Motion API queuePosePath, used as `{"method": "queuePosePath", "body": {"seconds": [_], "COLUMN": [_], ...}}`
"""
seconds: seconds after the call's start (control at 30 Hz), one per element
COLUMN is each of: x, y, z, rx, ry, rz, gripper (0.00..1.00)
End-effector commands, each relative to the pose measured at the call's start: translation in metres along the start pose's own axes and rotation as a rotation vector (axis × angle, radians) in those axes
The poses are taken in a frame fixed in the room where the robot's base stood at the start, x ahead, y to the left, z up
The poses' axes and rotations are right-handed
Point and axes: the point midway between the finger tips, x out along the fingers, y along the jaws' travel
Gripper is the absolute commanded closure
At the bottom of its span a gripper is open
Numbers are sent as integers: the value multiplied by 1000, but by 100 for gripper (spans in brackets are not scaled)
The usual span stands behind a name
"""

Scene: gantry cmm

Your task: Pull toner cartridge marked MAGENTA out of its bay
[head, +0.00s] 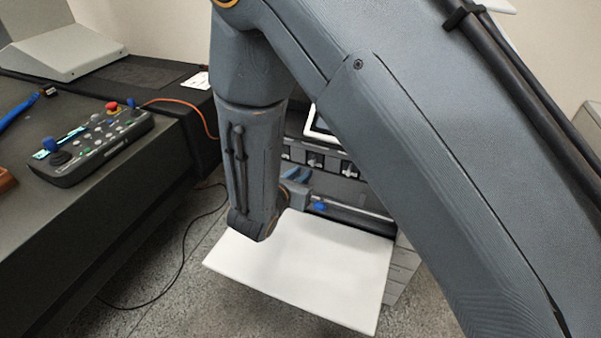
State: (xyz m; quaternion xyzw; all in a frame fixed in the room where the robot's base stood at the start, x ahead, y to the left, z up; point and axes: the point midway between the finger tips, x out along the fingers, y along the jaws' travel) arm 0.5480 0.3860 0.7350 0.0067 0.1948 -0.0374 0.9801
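A printer stands behind my arm, with its white front door (310,268) folded down flat. Above the door is a dark row of bays with toner cartridges (316,161) that show pale handles. No marking can be read at this size, so I cannot tell which cartridge is MAGENTA. My arm hangs in front of the left part of the bay row and hides it. My gripper (299,188) is mostly hidden behind my wrist, close to the printer front below the bays. Its fingers cannot be made out, nor whether it touches anything.
A dark bench on the left carries a control pendant (92,143) with a red button and a blue-handled tool (20,110). An orange cable (185,104) lies at its back. A black cable (180,262) runs over the speckled floor, which is otherwise clear between bench and printer.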

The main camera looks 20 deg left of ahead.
Motion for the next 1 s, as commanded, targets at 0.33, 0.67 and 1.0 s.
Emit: {"method": "queuePosePath", "body": {"seconds": [0.33, 0.67, 1.0], "x": [22, 66, 78], "y": [-1, -1, 0], "z": [0, 0, 0], "rx": [2, 3, 2], "ry": [1, 1, 0], "rz": [-4, -3, -1], "gripper": [83, 83, 83]}}
